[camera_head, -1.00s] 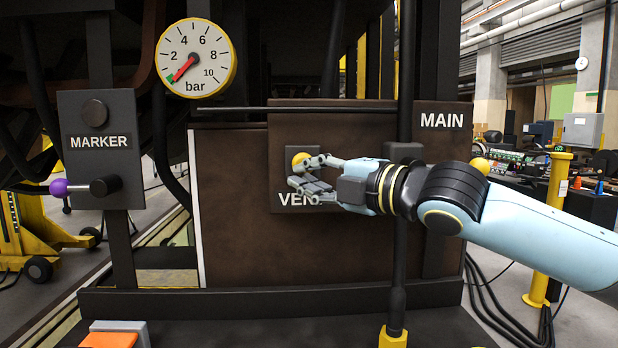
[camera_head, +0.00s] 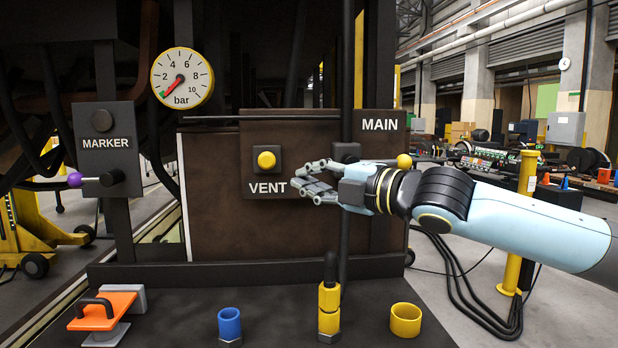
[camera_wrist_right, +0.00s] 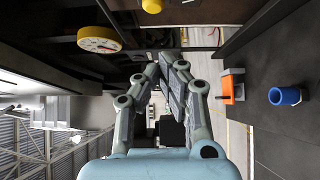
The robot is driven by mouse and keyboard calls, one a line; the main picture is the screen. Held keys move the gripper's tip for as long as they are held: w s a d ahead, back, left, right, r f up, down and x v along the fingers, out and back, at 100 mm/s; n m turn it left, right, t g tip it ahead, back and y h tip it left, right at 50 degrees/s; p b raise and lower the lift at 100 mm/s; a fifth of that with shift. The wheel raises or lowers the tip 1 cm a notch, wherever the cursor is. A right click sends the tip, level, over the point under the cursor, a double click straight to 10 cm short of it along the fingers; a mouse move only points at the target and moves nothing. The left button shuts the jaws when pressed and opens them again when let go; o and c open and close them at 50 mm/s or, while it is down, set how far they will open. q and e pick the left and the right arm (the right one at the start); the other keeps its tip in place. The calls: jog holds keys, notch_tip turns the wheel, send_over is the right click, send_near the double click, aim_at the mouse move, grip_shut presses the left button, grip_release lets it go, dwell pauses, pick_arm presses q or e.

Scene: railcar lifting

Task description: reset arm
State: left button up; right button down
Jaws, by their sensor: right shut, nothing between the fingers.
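My right gripper (camera_head: 303,182) is shut and empty in the head view, in front of the brown panel. Its fingertips point left, just right of the VENT label and apart from the yellow vent button (camera_head: 267,160). In the wrist view the fingers of my right gripper (camera_wrist_right: 172,62) are together with nothing between them. The yellow vent button (camera_wrist_right: 152,6) shows at that view's top edge. My left gripper is not in view.
A pressure gauge (camera_head: 182,78) has its red needle near the bottom of its scale. A marker panel (camera_head: 106,165) with a purple-knobbed lever stands left. An orange handled block (camera_head: 102,310), a blue cup (camera_head: 229,322), a yellow fitting (camera_head: 329,302) and a yellow ring (camera_head: 405,319) are on the dark shelf.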

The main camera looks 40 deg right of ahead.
jog(key=s+a+f+m+g+h, duration=0.1)
jog(key=s+f+m+g+h, duration=0.15)
jog(key=s+f+m, duration=0.4)
jog(key=s+a+f+m+g+h, duration=0.1)
jog(key=s+f+m+g+h, duration=0.2)
jog(key=f, duration=0.7)
jog(key=s+a+f+m+g, duration=0.3)
jog(key=s+f+m+g, duration=0.15)
jog(key=s, duration=0.55)
jog(key=s+a+f+m+g, duration=0.35)
jog(key=s+f+m, duration=0.25)
jog(key=s, duration=0.3)
jog(key=s+d+f+g+b, duration=0.15)
jog(key=f+b, duration=0.35)
jog(key=f, duration=1.5)
jog(key=s+d+f+b, duration=0.2)
jog(key=f+b, duration=0.4)
jog(key=f, duration=1.3)
pick_arm(q)
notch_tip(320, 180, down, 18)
jog(key=b, duration=0.6)
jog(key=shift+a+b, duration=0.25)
jog(key=shift+b, duration=0.15)
pick_arm(e)
jog(key=s+f+g, duration=0.1)
jog(key=s+f, duration=1.6)
jog(key=f, duration=0.4)
jog(key=shift+s+d+g+y, duration=0.15)
jog(key=shift+d+g+y, duration=0.2)
jog(key=shift+g, duration=0.05)
